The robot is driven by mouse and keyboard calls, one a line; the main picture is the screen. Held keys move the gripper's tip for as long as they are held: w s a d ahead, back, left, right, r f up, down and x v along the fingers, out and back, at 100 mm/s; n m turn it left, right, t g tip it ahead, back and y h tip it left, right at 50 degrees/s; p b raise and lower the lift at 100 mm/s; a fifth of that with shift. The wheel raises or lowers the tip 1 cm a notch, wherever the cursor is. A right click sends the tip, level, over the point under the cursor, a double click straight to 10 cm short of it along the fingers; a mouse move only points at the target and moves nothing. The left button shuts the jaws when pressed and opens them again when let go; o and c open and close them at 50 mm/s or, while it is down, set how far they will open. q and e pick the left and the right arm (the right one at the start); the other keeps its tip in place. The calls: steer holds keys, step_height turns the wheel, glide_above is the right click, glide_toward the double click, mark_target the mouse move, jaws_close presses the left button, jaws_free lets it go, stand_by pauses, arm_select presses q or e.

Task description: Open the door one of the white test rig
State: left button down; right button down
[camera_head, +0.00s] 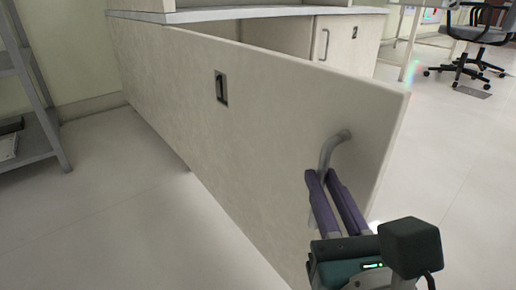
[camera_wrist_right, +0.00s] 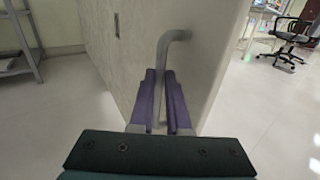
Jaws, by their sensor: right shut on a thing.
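The white test rig (camera_head: 145,62) stands at the back with a grey top edge. Its near door (camera_head: 260,115), with a dark number plate (camera_head: 222,89), is swung out toward me, and part of the rig's inside shows behind it. My right gripper (camera_head: 321,177) is shut on the grey bar handle (camera_head: 333,147) near the door's free edge. In the right wrist view, the purple fingers (camera_wrist_right: 160,82) sit on either side of the handle (camera_wrist_right: 171,42). My left gripper is not in view.
A second door (camera_head: 345,47) marked 2 is closed at the rig's right. A grey shelf rack (camera_head: 42,110) stands at the left. Office chairs (camera_head: 475,45) are at the back right. The floor left of the door is clear.

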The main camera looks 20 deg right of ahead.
steer(key=shift+a+f, duration=0.1)
steer(key=shift+f, duration=0.1)
steer(key=c, duration=1.3)
jaws_free()
steer(key=o, duration=0.4)
steer(key=shift+w+a+r, duration=0.25)
steer(key=shift+w+a, duration=0.05)
steer(key=shift+w, duration=0.35)
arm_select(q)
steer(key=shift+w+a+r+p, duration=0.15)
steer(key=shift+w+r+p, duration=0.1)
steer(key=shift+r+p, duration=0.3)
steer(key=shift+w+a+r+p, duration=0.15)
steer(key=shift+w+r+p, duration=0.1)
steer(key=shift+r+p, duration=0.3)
arm_select(e)
steer(key=v, duration=1)
steer(key=shift+s+d, duration=0.15)
steer(key=shift+s, duration=0.05)
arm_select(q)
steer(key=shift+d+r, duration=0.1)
